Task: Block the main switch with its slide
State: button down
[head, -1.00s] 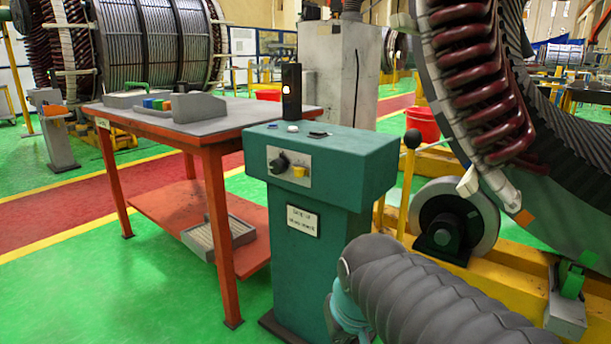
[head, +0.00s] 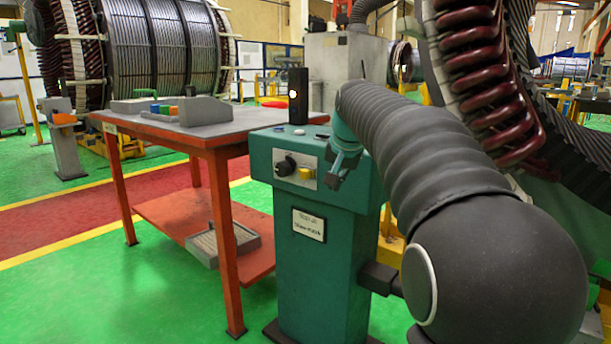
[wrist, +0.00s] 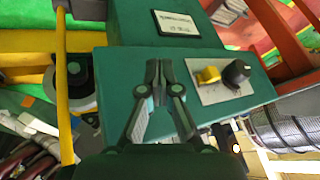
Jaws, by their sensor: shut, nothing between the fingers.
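The main switch, a black rotary knob (head: 286,166), is on a pale plate (head: 296,169) on the front of the teal pedestal (head: 315,254). A yellow slide (head: 306,173) sits beside the knob, to its right in the head view. In the wrist view the slide (wrist: 208,75) lies left of the knob (wrist: 237,72). My gripper (head: 334,183) is in front of the pedestal's upper face, just right of the slide. In the wrist view my gripper (wrist: 159,66) is shut and empty, apart from the slide. Nothing hides the slide in the wrist view.
A label plate (head: 308,225) is below the controls. An orange table (head: 200,140) with a grey box and coloured blocks stands at left. A dark post with a lit lamp (head: 296,95) rises behind the pedestal. Green floor (head: 170,290) is clear at front left.

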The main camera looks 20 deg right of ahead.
aim_at(313, 171)
notch_tip(313, 171, up, 7)
jog(key=m+t, duration=0.1)
jog(key=m, duration=0.1)
jog(key=shift+w+a+m, duration=0.15)
jog(key=shift+w+m, duration=0.25)
jog(key=shift+w, duration=0.05)
jog(key=x, duration=0.3)
jog(key=w+a+b+x, duration=0.1)
jog(key=x, duration=0.3)
jog(key=a+r+x, duration=0.1)
jog(key=x, duration=0.3)
jog(key=shift+w+b, duration=0.3)
jog(key=shift+w, duration=0.05)
jog(key=shift+w+a+f, duration=0.1)
jog(key=shift+w+a, duration=0.2)
jog(key=shift+w, duration=0.15)
